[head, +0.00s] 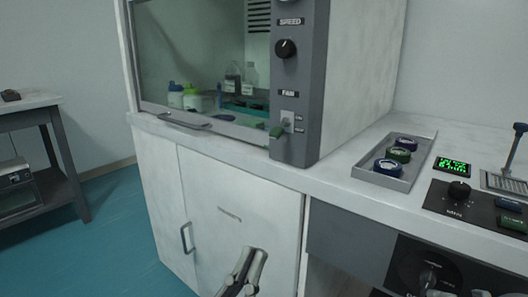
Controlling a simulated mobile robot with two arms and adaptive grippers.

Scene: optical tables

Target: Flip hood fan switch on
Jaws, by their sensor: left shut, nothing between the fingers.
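The fume hood's fan switch (286,123) sits on the grey control post (303,70), under the FAN label (288,93). Its lever has a green tip (277,132) that points down and to the left, level with the lower of two small labels beside it. My left gripper (254,256) is shut and empty at the bottom of the head view, in front of the white cabinet door and well below the switch. My right gripper is not in view.
A round speed knob (286,48) is above the switch. The hood's glass sash (200,60) is to the left, with a handle (184,122) along its bottom. A grey tray (396,160) of round containers and a black control panel (480,205) are on the counter at right.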

